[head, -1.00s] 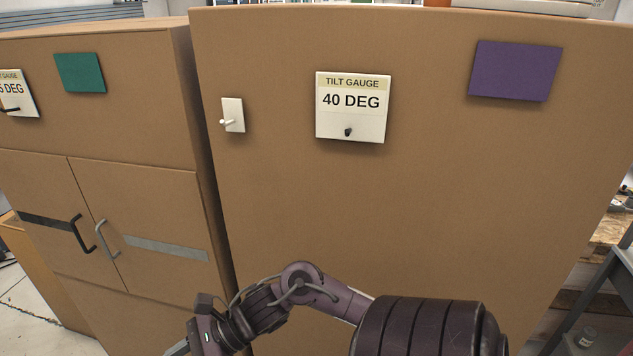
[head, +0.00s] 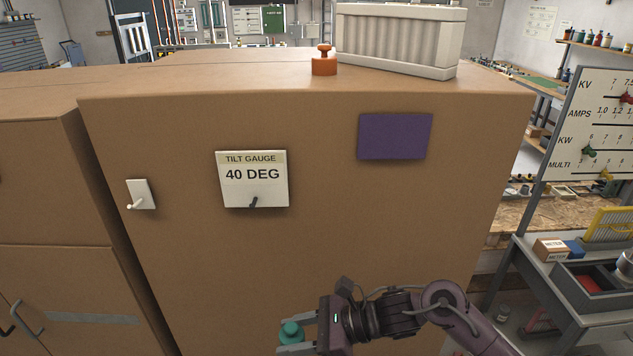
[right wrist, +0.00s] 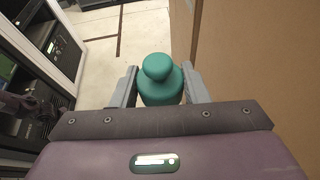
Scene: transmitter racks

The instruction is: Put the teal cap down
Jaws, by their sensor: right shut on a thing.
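The teal cap (head: 291,332) is a round piece with a knob on top. My right gripper (head: 296,334) is shut on it, low in front of the brown cabinet with the purple plate. In the right wrist view the teal cap (right wrist: 161,82) sits upright between the two grey fingers (right wrist: 160,88), knob toward the far side, with floor visible beyond it. The cap is held in the air, clear of the cabinet front. My left gripper is not in view.
The brown cabinet (head: 330,260) bears a tilt gauge (head: 252,180), a purple plate (head: 395,136) and a white switch (head: 140,194). On its top stand an orange knobbed cap (head: 324,62) and a pale ribbed block (head: 400,40). A grey bench with bins (head: 580,290) and a meter board (head: 605,125) stand right.

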